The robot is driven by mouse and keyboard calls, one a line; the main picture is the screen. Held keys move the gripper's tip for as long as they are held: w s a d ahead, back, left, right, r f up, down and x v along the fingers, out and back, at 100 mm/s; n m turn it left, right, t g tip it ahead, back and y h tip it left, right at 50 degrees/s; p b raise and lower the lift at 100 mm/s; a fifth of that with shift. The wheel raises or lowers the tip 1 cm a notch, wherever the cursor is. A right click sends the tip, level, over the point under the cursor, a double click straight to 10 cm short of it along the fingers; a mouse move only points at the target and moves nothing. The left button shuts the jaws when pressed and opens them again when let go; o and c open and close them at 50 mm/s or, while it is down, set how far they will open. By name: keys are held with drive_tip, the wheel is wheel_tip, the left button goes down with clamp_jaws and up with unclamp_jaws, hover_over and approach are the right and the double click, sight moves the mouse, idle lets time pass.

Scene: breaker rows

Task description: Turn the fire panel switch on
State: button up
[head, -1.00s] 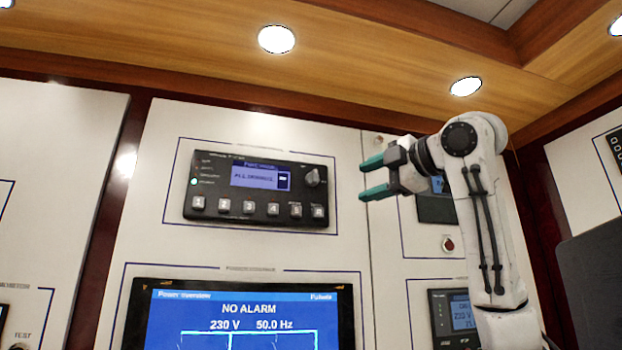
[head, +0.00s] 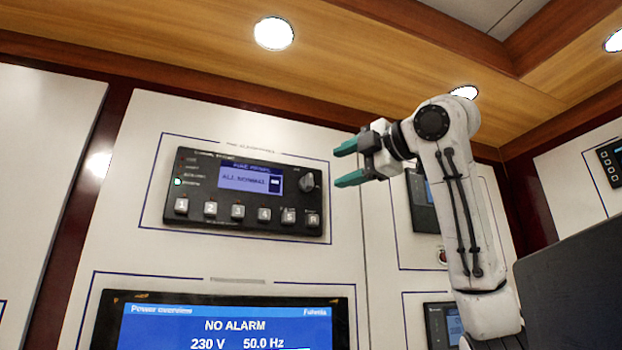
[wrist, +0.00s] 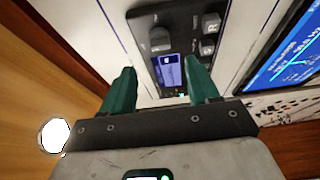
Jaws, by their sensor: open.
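The black fire panel (head: 205,226) is on the white wall, with a lit blue display (head: 250,178) that appears to read "ALL NORMAL". Its dark rotary switch (head: 307,182) is at the upper right; its exact setting is hard to read. The numbered buttons and an R button run along the bottom, and a green light shows at the left. My gripper (head: 341,166) is open and empty, just right of the switch. In the wrist view the switch (wrist: 160,39) lies ahead of the green fingertips (wrist: 159,74), apart from them, and one finger hides part of the panel.
A blue power overview screen (head: 225,325) reading "NO ALARM" is below the panel. Smaller devices are on the wall to the right, partly behind my arm. A wooden ceiling edge with round lamps runs above. The wall around the panel is flat.

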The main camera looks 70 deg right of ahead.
sight(308, 182)
drive_tip(key=p+x, duration=0.3)
drive_tip(key=x, duration=0.6)
drive_tip(key=shift+w, duration=0.2)
drive_tip(key=shift+d, duration=0.1)
drive_tip(key=shift+f, duration=0.1)
drive_tip(key=c, duration=1)
